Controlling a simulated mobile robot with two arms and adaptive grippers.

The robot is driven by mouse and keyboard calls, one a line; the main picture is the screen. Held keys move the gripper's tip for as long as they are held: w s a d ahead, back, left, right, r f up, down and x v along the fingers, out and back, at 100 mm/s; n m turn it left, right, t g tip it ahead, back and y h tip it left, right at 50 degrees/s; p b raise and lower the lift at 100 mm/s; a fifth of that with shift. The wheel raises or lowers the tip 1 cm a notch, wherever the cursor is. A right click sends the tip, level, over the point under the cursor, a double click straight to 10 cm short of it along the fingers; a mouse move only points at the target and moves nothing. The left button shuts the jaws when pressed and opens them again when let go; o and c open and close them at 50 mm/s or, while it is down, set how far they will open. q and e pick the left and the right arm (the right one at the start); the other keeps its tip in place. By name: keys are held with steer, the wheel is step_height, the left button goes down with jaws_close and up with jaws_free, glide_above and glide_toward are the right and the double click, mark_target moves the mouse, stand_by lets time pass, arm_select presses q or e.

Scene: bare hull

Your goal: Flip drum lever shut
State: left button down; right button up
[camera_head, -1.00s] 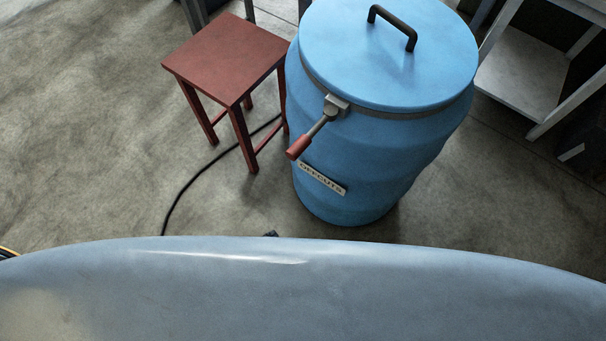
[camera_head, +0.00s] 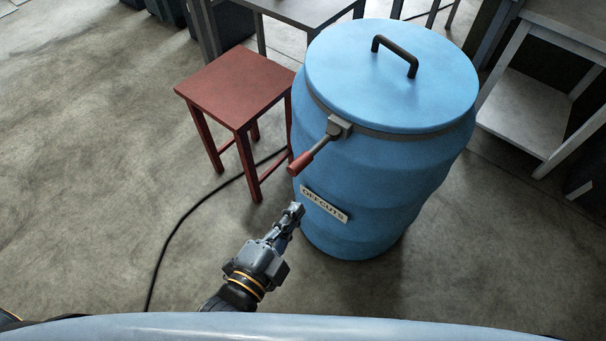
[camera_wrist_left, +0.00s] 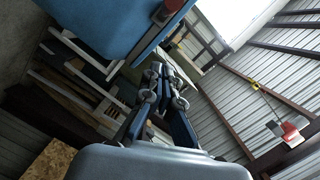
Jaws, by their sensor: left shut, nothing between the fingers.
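The blue drum (camera_head: 375,190) stands upright with its blue lid (camera_head: 385,85) on and a black handle (camera_head: 395,52) on top. The drum lever (camera_head: 315,150) has a grey metal arm and a red grip, and it sticks out from the rim band, angled down to the left. My left gripper (camera_head: 297,208) is shut and empty, just below the lever's red grip and near the "OFFCUTS" label (camera_head: 323,203). In the left wrist view, my gripper fingers (camera_wrist_left: 165,78) are together, with the blue drum (camera_wrist_left: 100,22) at the upper left. My right gripper is not in view.
A red stool (camera_head: 238,88) stands left of the drum, with a black cable (camera_head: 190,212) on the floor near it. A grey table (camera_head: 300,12) is behind and a pale shelf (camera_head: 530,105) stands at the right.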

arm_select(q)
steer(key=p, duration=0.2)
glide_toward(313, 153)
steer(key=w+d, duration=0.2)
steer(key=w, duration=0.1)
steer(key=shift+s+d+f, duration=0.15)
steer(key=shift+d+f, duration=0.05)
steer(key=shift+f, duration=0.15)
